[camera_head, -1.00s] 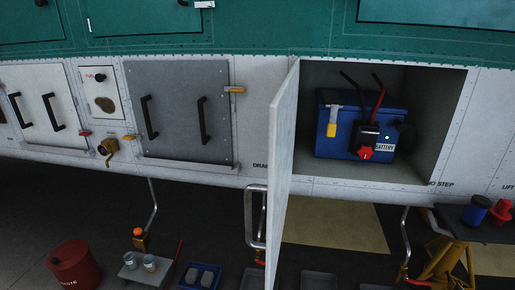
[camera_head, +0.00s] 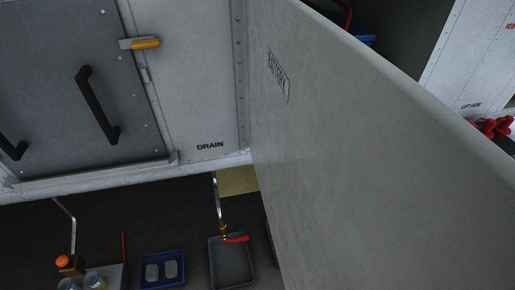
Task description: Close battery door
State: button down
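The battery door (camera_head: 370,170) is a large pale grey panel with a small "BATTERY" label (camera_head: 278,76). It stands open, hinged at its left edge, and fills the right half of the view. Behind its top edge, part of the dark battery compartment (camera_head: 405,35) shows, with a bit of the blue battery (camera_head: 366,40) and a red cable. Most of the battery and the compartment is hidden by the door. My gripper is not in view.
Left of the door is a grey hatch (camera_head: 70,80) with black handles and an orange latch (camera_head: 146,43). Below on the dark floor are a blue tray (camera_head: 163,270), a grey bin (camera_head: 230,265) and a small stand with cups (camera_head: 92,280). Red objects (camera_head: 492,127) are at the right edge.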

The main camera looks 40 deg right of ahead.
aim_at(368, 179)
jog(key=k+u, duration=0.15)
jog(key=k, duration=0.5)
jog(key=u, duration=0.4)
jog(key=l+u, duration=0.15)
jog(key=u, duration=0.25)
jog(key=l+u, duration=0.1)
jog(key=u, duration=0.65)
jog(key=l+u, duration=0.15)
jog(key=l, duration=0.2)
